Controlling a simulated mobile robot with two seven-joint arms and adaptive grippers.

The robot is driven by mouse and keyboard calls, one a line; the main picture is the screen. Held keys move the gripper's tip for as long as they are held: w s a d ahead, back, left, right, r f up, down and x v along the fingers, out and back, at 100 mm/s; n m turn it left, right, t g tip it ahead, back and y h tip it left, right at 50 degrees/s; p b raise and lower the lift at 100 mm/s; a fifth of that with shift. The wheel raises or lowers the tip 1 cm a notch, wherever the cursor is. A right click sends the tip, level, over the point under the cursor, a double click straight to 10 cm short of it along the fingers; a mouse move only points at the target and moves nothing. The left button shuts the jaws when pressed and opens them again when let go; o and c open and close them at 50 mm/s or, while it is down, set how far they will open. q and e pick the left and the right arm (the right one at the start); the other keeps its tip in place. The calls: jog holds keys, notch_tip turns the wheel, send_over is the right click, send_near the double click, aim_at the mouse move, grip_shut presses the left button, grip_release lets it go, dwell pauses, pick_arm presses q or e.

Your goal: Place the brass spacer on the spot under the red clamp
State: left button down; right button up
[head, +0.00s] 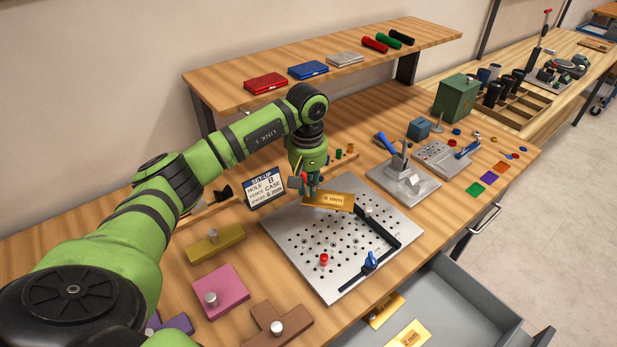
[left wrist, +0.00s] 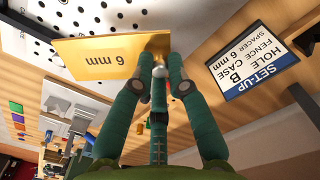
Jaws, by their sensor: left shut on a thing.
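The brass spacer (head: 336,201), a flat gold plate marked 6 mm, is in my left gripper (head: 312,190), held by its left end above the far part of the perforated metal plate (head: 300,247). In the left wrist view the spacer (left wrist: 95,55) reaches left from the closed fingertips (left wrist: 160,68). A small red-topped piece (head: 323,259), which looks like the red clamp, stands near the plate's front left. The spot under it is too small to make out. My right gripper is not in view.
A black fence bar (head: 380,245) with a blue clamp (head: 370,262) lies along the plate's right side. A set-up card (head: 264,186) stands behind left. Colored blocks (head: 218,292) lie left of the plate. An open drawer (head: 455,305) at the front holds more brass plates (head: 409,334).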

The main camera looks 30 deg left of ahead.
pick_arm(q)
jog(key=shift+d+f, duration=0.1)
jog(key=shift+f, duration=0.45)
jog(key=shift+w+f+b, duration=0.2)
jog(key=shift+f+b, duration=0.5)
jog(key=shift+f, duration=0.45)
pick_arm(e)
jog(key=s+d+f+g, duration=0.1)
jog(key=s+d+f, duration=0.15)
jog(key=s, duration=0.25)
pick_arm(q)
notch_tip(320, 180, down, 2)
jog(key=shift+f+b, duration=0.2)
jog(key=shift+b, duration=0.5)
jog(key=shift+f, duration=0.35)
jog(key=shift+f+b, duration=0.35)
jog(key=shift+b, duration=0.1)
jog(key=c, duration=1.1)
grip_release()
jog(key=shift+c, duration=0.2)
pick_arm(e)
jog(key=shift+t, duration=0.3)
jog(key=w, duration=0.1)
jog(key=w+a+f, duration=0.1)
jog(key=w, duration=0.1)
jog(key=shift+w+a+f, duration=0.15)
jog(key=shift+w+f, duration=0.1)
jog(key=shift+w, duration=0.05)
